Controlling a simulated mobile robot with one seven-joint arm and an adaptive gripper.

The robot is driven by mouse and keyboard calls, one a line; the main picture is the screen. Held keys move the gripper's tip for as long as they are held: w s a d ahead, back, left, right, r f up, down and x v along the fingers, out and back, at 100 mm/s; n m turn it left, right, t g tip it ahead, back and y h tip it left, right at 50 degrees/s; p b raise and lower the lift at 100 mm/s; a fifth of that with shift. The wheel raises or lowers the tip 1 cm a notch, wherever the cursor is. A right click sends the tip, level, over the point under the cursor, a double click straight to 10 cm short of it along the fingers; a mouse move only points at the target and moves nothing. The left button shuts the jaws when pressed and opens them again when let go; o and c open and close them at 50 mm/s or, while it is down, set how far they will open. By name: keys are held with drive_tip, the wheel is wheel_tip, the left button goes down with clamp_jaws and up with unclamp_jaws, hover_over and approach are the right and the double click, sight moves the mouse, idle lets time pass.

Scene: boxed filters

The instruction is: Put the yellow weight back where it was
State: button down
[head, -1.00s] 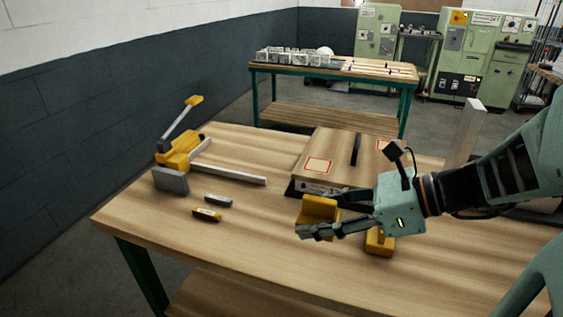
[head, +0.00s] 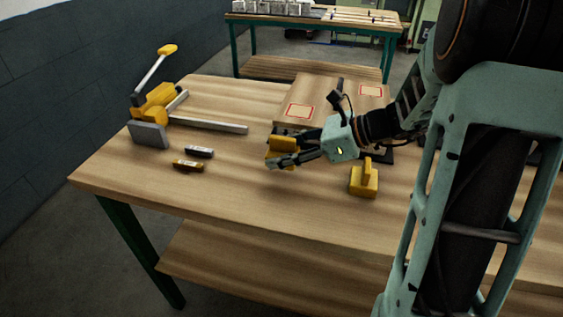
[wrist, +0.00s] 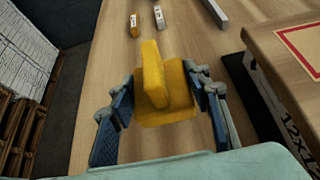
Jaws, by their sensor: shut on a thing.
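My gripper (head: 277,160) is shut on a yellow weight (head: 283,147), a block with an upright grip. The wrist view shows this weight (wrist: 153,83) between the two fingers of my gripper (wrist: 160,90). It is near the front left of a wood-coloured box; I cannot tell how high it is above the table. A second yellow weight (head: 363,184) stands on the table, right of my gripper. The box (head: 325,92) has two red-outlined squares on top, at left (head: 300,111) and right (head: 371,90). Both squares are empty.
A yellow and grey clamp (head: 157,98) lies at the table's left, its bar reaching toward the box. A yellow marker (head: 188,166) and a grey marker (head: 199,152) lie near it. The table's front (head: 240,210) is clear. Another bench (head: 310,72) stands behind.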

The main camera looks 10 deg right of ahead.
sight(281, 171)
drive_tip(key=shift+w+f+b, duration=0.15)
drive_tip(key=shift+f+b, duration=0.05)
drive_tip(key=shift+f, duration=0.7)
drive_tip(key=shift+w+f+b, duration=0.15)
drive_tip(key=shift+f, duration=0.7)
drive_tip(key=shift+f, duration=0.2)
drive_tip(key=c, duration=1)
unclamp_jaws()
drive_tip(key=shift+c, duration=0.2)
drive_tip(key=shift+s+d+r, duration=0.1)
drive_tip(key=shift+d+r, duration=0.1)
drive_tip(key=shift+r, duration=0.05)
drive_tip(key=p+v, duration=0.1)
drive_tip(key=v, duration=1)
drive_tip(key=shift+s+d+r, duration=0.1)
drive_tip(key=shift+s+d, duration=0.1)
drive_tip(key=shift+a, duration=0.1)
